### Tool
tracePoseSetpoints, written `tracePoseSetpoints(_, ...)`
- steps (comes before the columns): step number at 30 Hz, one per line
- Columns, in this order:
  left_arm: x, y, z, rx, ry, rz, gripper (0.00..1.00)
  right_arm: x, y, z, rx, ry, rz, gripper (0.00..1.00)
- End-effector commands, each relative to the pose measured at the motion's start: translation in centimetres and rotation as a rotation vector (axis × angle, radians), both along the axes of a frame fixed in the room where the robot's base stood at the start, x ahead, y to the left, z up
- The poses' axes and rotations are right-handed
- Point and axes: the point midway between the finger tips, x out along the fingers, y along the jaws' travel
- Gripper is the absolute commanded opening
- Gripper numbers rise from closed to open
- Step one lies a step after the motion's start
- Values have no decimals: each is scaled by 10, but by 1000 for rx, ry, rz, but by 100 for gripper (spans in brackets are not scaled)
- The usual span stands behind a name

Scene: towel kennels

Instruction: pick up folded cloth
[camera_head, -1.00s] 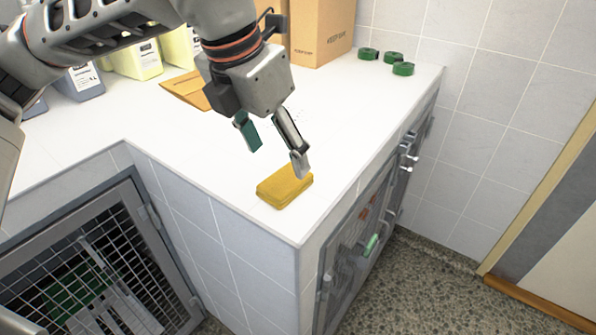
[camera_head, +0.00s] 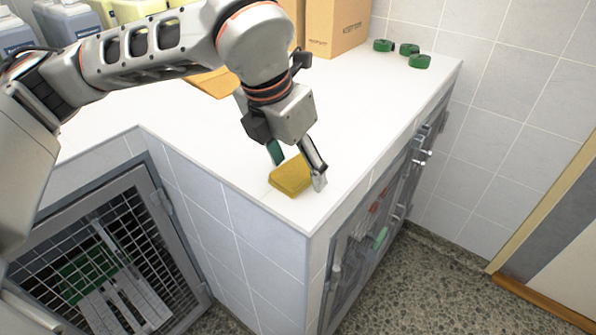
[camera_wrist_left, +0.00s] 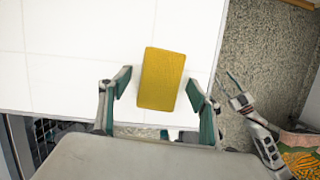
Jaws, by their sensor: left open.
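The folded cloth (camera_head: 291,176) is a mustard-yellow block lying flat on the white counter near its front corner. My left gripper (camera_head: 297,168) is open over it, pointing down, with one finger on each side of the cloth. In the left wrist view the cloth (camera_wrist_left: 160,78) lies between the two open fingers, with small gaps at both sides. Whether the fingertips touch the counter is unclear. What looks like my right gripper (camera_wrist_left: 240,98) shows at the lower right of the wrist view, away from the cloth; its jaws are unclear.
The white counter (camera_head: 350,110) has free room behind the cloth. Several green rolls (camera_head: 410,50) and a cardboard box (camera_head: 337,25) stand at the back. Bottles (camera_head: 70,20) stand at the back left. The counter edge is close by, with barred kennel doors (camera_head: 100,250) below.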

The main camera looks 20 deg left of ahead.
Motion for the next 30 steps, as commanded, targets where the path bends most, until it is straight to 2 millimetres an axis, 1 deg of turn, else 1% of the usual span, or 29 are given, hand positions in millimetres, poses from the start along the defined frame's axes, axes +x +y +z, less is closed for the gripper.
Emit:
tracePoseSetpoints(15,0,0,-5,0,0,1,62,-3,0,-7,-1,10,1,40)
tracePoseSetpoints(22,0,0,-5,0,0,1,62,-4,1,-7,0,11,1,40)
tracePoseSetpoints(23,0,0,-5,0,0,1,55,-4,1,-7,0,11,1,40)
tracePoseSetpoints(24,0,0,-5,0,0,1,44,-4,1,-7,0,11,2,40)
tracePoseSetpoints(26,0,0,-5,0,1,1,29,-4,1,-7,0,11,2,40)
tracePoseSetpoints(27,0,0,-5,0,1,1,24,-4,1,-7,0,11,2,40)
tracePoseSetpoints(30,0,0,-6,1,2,1,24,-4,1,-7,1,10,2,40)
